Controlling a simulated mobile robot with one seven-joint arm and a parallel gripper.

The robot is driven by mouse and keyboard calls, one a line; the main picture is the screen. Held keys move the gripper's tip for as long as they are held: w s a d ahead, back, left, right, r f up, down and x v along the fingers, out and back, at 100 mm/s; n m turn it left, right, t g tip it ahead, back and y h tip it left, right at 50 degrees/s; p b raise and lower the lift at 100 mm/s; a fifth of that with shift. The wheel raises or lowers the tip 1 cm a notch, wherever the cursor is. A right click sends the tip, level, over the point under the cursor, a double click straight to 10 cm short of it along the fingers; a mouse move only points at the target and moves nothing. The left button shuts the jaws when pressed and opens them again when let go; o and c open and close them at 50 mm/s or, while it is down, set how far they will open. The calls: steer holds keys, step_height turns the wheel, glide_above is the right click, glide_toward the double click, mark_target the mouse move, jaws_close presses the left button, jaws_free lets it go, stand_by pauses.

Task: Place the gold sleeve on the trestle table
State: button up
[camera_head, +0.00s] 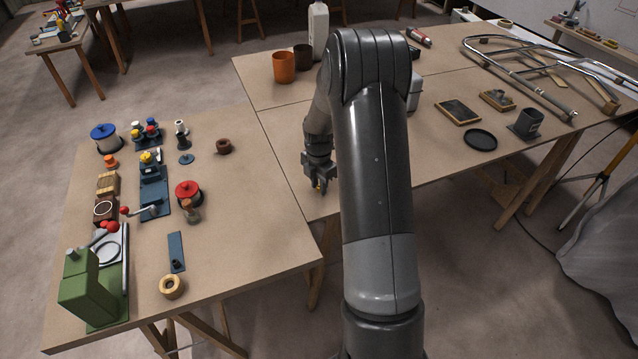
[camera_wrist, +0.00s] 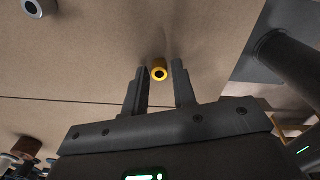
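The gold sleeve (camera_wrist: 159,72) is a small yellow ring-ended cylinder, seen in the wrist view at the tips of my gripper (camera_wrist: 160,75). A finger stands on each side of it, with a narrow gap showing on both sides. In the head view a bit of the gold sleeve (camera_head: 316,186) shows between the fingers of my gripper (camera_head: 318,187), low over the tan table (camera_head: 300,130) near its front left. Whether the sleeve touches the tabletop is hard to tell. Another tan table (camera_head: 235,225) on trestle legs adjoins at the left.
The left table holds a brown ring (camera_head: 223,146), a red-lidded pot (camera_head: 188,193), a wooden ring (camera_head: 172,287) and a green machine (camera_head: 88,290). An orange cup (camera_head: 284,67) and white bottle (camera_head: 318,30) stand farther back. The left table's right side is clear.

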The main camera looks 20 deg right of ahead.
steer(key=shift+o, duration=1.1)
steer(key=shift+r, duration=0.1)
steer(key=s+a+r+m+t, duration=0.1)
steer(key=s+a+r+m, duration=0.15)
steer(key=r, duration=0.85)
steer(key=s+a+r+m, duration=0.2)
steer(key=s+r+m, duration=0.15)
steer(key=r, duration=0.75)
steer(key=s+a+r+m+t, duration=0.1)
steer(key=s+a+r+m, duration=0.1)
steer(key=s+m, duration=0.3)
steer(key=s+a+r+m+t, duration=0.2)
steer(key=s+m, duration=0.3)
steer(key=s, duration=0.6)
steer(key=s+a+r+m+t, duration=0.1)
steer(key=s+a+r+m, duration=0.3)
steer(key=s, duration=0.4)
steer(key=shift+s+r+m+t, duration=0.15)
steer(key=shift+s+m+t, duration=0.15)
steer(key=shift+m, duration=0.6)
